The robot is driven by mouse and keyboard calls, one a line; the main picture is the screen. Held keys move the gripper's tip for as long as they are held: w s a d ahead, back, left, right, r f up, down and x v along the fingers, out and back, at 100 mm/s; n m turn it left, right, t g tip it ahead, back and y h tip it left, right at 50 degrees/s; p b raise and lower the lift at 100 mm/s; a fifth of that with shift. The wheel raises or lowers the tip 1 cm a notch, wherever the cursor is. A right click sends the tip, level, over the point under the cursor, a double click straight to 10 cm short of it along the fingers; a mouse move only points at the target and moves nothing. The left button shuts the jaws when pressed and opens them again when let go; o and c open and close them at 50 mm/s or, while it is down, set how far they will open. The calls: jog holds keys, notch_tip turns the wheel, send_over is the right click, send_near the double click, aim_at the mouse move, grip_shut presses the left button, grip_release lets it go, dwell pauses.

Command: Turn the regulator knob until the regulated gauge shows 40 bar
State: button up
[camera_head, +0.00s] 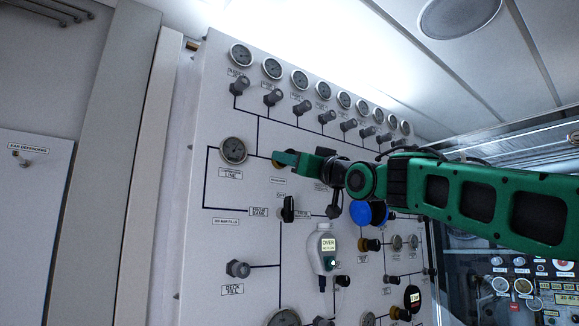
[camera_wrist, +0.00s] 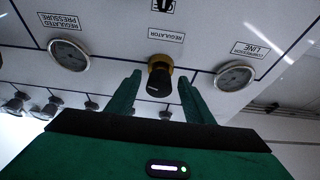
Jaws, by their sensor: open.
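My gripper (camera_wrist: 160,78) is open, one green finger on each side of the knob in the picture. I cannot tell whether the fingertips reach around the knob or stop short, and I see no clear contact. The regulated pressure gauge (camera_wrist: 69,62) is at the left of the wrist view; its reading is too small to tell. In the head view my gripper (camera_head: 280,158) is at the panel and mostly hides the knob; my arm covers the regulated gauge.
The compression line gauge (camera_head: 233,151) is left of my gripper in the head view and right of it in the wrist view (camera_wrist: 235,76). Several valve knobs stick out above. A blue knob (camera_head: 361,213) and a handheld device (camera_head: 320,252) stand out below my wrist.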

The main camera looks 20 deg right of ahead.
jog(key=c, duration=1)
jog(key=shift+n, duration=0.4)
jog(key=n+g+y, duration=0.1)
jog(key=n+g, duration=0.1)
jog(key=n, duration=0.3)
jog(key=n+g+y, duration=0.1)
jog(key=n+y, duration=0.1)
jog(key=n, duration=0.3)
jog(key=n+g+y, duration=0.2)
jog(key=n, duration=0.4)
jog(key=shift+w+d+r+g, duration=0.1)
jog(key=shift+w+d+g, duration=0.05)
jog(key=shift+d+g, duration=0.2)
jog(key=shift+n, duration=0.3)
jog(key=o, duration=1)
jog(key=shift+r, duration=0.1)
